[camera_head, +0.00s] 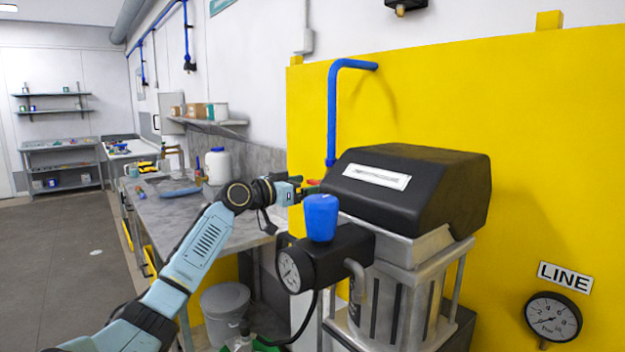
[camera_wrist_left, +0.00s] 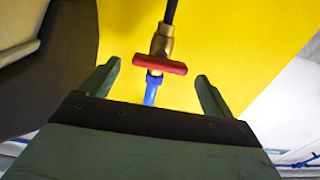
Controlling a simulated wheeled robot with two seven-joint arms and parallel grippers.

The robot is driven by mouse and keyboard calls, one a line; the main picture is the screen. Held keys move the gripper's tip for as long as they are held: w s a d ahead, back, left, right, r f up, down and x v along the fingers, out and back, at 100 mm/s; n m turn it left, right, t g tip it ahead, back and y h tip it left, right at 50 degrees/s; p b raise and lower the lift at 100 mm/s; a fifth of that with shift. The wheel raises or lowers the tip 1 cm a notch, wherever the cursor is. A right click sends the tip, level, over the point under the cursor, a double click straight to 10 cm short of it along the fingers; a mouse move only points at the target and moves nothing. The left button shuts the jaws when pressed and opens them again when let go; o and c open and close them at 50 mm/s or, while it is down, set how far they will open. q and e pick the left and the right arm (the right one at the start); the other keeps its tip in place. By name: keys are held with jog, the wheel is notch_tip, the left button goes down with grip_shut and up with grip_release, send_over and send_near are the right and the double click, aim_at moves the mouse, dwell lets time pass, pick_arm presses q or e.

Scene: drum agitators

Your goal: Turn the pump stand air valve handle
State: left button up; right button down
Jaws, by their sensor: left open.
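The air valve handle (camera_wrist_left: 160,64) is a red bar on a brass valve body (camera_wrist_left: 162,42). In the left wrist view it lies crosswise just beyond and between my left gripper's fingers (camera_wrist_left: 158,88), which are open and apart from it. A black hose leads away from the brass body on one side and a blue pipe (camera_wrist_left: 152,90) on the other. In the head view, my left gripper (camera_head: 304,189) is at the left of the pump's black housing (camera_head: 410,185), and a small bit of the red handle (camera_head: 313,182) shows at its tip. My right gripper is not in view.
A blue-knobbed regulator (camera_head: 321,217) with a gauge stands just below and right of my left gripper. The blue air pipe (camera_head: 333,110) comes down the yellow panel (camera_head: 480,100) nearby. A grey workbench (camera_head: 215,215) is behind my left arm. Open floor lies at the left.

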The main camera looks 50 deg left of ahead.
pick_arm(q)
jog(key=shift+w+d, duration=0.1)
jog(key=shift+w, duration=1)
jog(key=c, duration=1)
